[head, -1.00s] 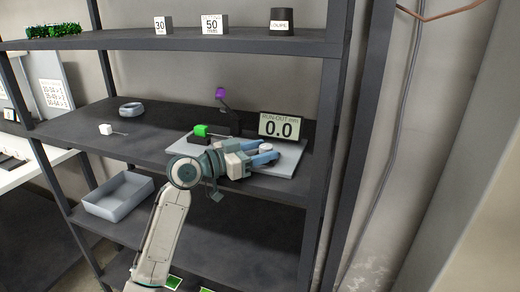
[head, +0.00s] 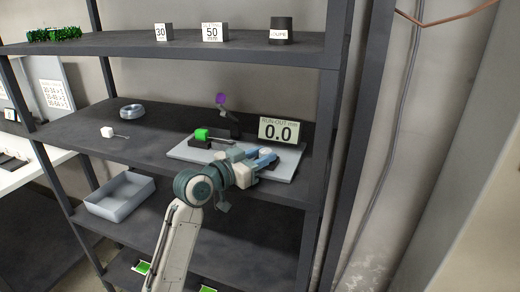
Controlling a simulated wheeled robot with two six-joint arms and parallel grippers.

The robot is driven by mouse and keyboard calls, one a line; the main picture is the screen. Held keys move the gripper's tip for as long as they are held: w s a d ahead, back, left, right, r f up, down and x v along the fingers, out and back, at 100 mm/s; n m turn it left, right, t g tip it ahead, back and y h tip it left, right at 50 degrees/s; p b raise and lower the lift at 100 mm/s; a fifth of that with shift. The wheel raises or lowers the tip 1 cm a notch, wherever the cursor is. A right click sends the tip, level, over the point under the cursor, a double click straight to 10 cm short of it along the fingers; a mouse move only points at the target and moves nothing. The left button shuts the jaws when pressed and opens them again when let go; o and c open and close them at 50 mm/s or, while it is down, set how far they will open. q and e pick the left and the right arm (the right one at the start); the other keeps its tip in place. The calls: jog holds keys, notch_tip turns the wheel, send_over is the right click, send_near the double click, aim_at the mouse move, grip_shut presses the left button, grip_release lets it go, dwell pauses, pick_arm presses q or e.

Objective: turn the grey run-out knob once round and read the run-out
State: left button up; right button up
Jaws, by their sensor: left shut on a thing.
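My left gripper (head: 264,159) reaches over the light grey plate (head: 284,169) on the middle shelf, at its right end. Its blue fingers are shut on the grey run-out knob (head: 266,153), of which only a small pale part shows between them. Behind it stands the run-out display (head: 281,130), which reads 0.0. A dark stand with a purple round top (head: 221,99) rises behind. My right gripper is not in view.
An empty grey tray (head: 121,197) stands below. A dark post (head: 322,130) stands right.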

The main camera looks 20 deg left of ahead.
pick_arm(q)
jog(key=n+y+p, duration=0.1)
jog(key=n+t+y+p, duration=0.1)
jog(key=y, duration=0.1)
jog(key=n+y+p, duration=0.1)
jog(key=shift+s+d+r+t, duration=0.2)
jog(key=shift+d+t, duration=0.1)
jog(key=shift+t, duration=0.1)
jog(key=n+y+p, duration=0.1)
jog(key=y, duration=0.1)
jog(key=shift+d+f+n+y, duration=0.1)
jog(key=shift+n+y, duration=0.2)
jog(key=shift+y, duration=0.1)
jog(key=shift+n+t+y+p, duration=0.3)
jog(key=shift+y+p, duration=0.1)
jog(key=shift+y, duration=0.1)
jog(key=shift+f, duration=0.1)
jog(key=o, duration=0.8)
jog(key=shift+o, duration=0.9)
jog(key=shift+w, duration=0.1)
